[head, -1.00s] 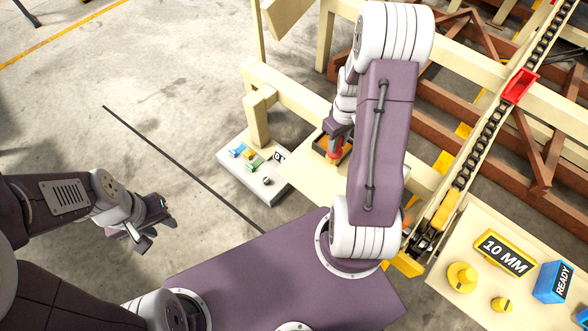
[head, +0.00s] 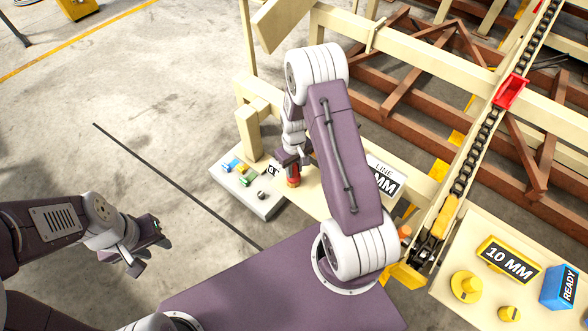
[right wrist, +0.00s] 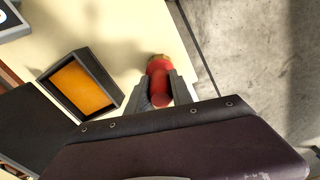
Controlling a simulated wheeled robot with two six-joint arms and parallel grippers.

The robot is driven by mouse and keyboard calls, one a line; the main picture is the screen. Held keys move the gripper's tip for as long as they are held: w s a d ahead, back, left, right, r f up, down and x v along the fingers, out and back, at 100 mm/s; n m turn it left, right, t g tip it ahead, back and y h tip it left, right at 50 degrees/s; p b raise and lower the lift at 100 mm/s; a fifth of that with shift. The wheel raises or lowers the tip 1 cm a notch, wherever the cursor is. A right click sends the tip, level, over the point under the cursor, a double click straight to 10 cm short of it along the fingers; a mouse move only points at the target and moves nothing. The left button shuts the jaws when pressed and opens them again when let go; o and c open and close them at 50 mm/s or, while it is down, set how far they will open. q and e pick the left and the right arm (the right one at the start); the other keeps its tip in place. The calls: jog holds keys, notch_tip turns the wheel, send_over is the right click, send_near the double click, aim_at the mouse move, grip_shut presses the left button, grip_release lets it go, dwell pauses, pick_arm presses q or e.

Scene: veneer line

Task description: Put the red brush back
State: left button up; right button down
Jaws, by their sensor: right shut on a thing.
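The red brush (head: 293,171) is in my right gripper (head: 291,163), upright over the cream table (head: 313,202), with its tan end down. In the right wrist view the brush (right wrist: 159,78) sits between the two fingers of the right gripper (right wrist: 160,84), which are shut on it. I cannot tell whether its lower end touches the table. A dark-rimmed box with an orange inside (right wrist: 76,87) stands left of the brush in that view; in the head view my right arm hides it. My left gripper (head: 152,247) is open and empty over the floor.
A grey tray (head: 259,206) with small coloured blocks lies left of the table. A "LINE MM" sign (head: 384,180) stands behind my right arm. A chain conveyor (head: 475,150) and a table with a "10 MM" sign (head: 508,259) are at right.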

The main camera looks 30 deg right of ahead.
jog(key=c, duration=1.1)
grip_release()
jog(key=shift+f, duration=0.1)
